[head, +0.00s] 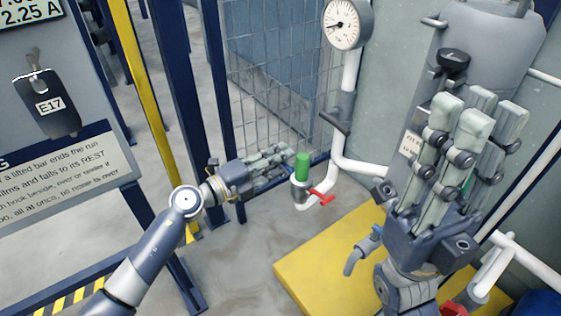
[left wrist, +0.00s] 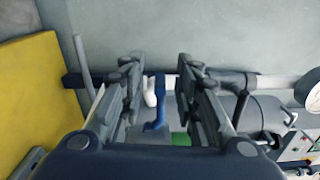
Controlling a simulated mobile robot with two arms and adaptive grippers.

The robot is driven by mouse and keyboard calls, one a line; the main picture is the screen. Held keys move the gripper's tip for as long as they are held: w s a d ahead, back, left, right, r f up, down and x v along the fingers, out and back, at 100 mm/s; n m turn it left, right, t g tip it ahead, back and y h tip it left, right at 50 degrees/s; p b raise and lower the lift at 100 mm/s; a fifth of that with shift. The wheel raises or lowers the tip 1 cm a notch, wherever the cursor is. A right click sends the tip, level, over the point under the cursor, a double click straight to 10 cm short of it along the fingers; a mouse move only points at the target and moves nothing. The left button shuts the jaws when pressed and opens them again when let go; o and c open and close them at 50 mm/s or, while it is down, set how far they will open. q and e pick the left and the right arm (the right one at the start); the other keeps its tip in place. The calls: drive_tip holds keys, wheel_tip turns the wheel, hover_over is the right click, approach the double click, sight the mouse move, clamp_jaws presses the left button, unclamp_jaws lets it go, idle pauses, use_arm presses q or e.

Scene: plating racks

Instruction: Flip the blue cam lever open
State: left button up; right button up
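A blue lever (left wrist: 157,100) shows in the left wrist view, between my left fingers, on a grey fitting. A green cap (left wrist: 180,138) sits beside it, partly hidden by my palm. In the head view the green cap (head: 303,167) tops a pipe fitting with a red handle (head: 322,197); I cannot pick out the blue lever on it there. My left gripper (head: 285,160) is open, close to the cap's left; in the left wrist view its fingers (left wrist: 157,85) stand apart on both sides of the lever, with no clear contact. My right gripper (head: 475,115) is raised, open and empty.
A white pipe (head: 348,72) with a gauge (head: 342,22) and a dark handle (head: 335,122) rises behind the fitting. A mesh fence (head: 270,80) stands behind my left gripper. A yellow platform (head: 310,270) lies below, with a small blue-topped grey hook (head: 355,258) above it.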

use_arm(q)
drive_tip(key=shift+w+d, duration=0.2)
drive_tip(key=shift+d, duration=0.05)
